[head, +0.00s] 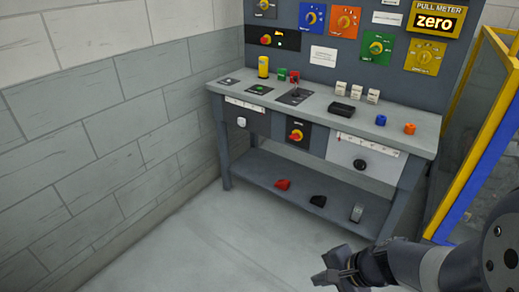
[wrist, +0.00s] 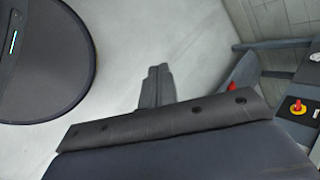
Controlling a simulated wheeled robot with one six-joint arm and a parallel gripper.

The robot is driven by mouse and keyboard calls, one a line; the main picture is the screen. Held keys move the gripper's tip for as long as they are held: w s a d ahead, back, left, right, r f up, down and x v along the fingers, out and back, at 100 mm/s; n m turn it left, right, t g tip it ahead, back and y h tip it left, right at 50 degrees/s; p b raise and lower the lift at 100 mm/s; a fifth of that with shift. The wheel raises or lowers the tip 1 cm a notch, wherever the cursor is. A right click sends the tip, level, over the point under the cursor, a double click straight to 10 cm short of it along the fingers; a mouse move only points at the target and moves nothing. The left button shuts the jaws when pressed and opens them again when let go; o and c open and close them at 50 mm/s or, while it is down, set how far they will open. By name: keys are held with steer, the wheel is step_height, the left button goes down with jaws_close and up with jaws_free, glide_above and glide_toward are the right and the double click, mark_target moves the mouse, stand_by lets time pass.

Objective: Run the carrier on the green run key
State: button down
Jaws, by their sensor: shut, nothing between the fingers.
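A flat green plate with a small light mark (head: 259,89) lies on the left part of the bench top. A small green block (head: 282,75) stands just behind it. I cannot tell for sure which of these is the run key. I cannot make out the carrier with certainty. My gripper (head: 330,268) is low in front of the bench, well away from the bench top. In the wrist view, its fingers (wrist: 157,87) are together and empty above the pale floor.
The grey bench (head: 318,106) has several small items on top and a lower shelf with a red piece (head: 283,184). A panel of colored dials and a yellow pull meter (head: 435,20) stands behind. A yellow and blue frame (head: 470,180) stands at right. The floor at left is clear.

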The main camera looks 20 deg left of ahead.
steer(key=w+r+m+t+p, duration=0.1)
steer(key=w+r+m+p, duration=0.2)
steer(key=r+p, duration=0.6)
steer(key=w+a+r+m+t+y+p, duration=0.1)
steer(key=w+r+m+p, duration=0.3)
steer(key=w+r+p, duration=0.4)
step_height(320, 180, up, 2)
steer(key=t+p, duration=0.1)
steer(key=p, duration=0.3)
steer(key=shift+w+a+p, duration=0.15)
steer(key=shift+w+p, duration=0.1)
steer(key=shift+p, duration=0.1)
